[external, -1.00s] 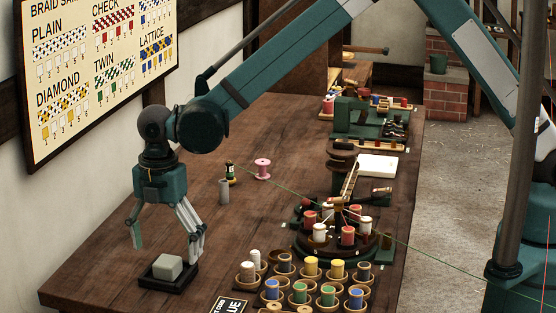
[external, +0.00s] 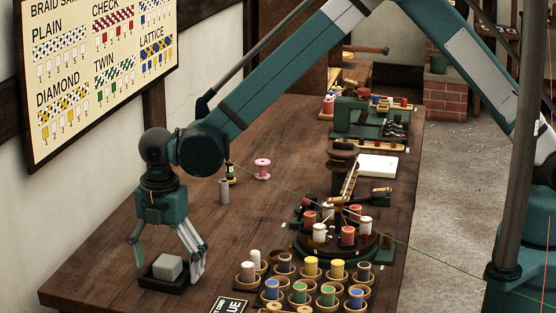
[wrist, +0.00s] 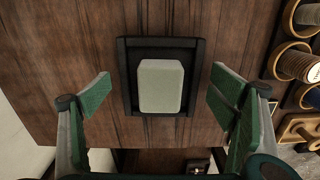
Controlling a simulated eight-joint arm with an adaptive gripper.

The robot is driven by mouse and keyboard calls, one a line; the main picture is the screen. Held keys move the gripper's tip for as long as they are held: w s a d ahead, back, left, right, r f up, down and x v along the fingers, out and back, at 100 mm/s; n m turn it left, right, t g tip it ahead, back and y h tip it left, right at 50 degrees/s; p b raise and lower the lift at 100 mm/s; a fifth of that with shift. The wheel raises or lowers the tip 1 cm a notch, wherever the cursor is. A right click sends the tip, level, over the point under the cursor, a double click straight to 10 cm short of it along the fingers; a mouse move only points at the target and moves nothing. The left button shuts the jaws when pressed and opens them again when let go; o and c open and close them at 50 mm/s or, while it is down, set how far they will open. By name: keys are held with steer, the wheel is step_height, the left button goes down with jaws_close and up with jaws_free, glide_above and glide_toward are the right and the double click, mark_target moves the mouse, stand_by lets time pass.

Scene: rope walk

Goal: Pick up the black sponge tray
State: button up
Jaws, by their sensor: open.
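The black sponge tray (external: 165,285) lies flat on the dark wooden table near its front left corner. A pale grey-green sponge block (external: 167,267) sits in it. In the wrist view the tray (wrist: 124,75) is between my fingers, toward the upper middle, with the sponge (wrist: 161,86) inside. My gripper (external: 167,257) points down over the tray, its fingers spread to either side. In the wrist view my gripper (wrist: 157,92) is open and empty, with a gap between each finger pad and the tray wall.
Several thread spools in round wooden cups (external: 300,293) stand right of the tray. A braiding stand with spools (external: 340,237) is beyond them. A grey cylinder (external: 224,191) and a pink spool (external: 263,169) stand farther back. Bare table surrounds the tray closely.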

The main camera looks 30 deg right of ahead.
mark_target(167, 260)
stand_by(0.4)
steer(key=c, duration=1.2)
steer(key=shift+o, duration=0.2)
steer(key=shift+r, duration=0.1)
steer(key=shift+r+p, duration=0.5)
steer(key=shift+r, duration=4.45)
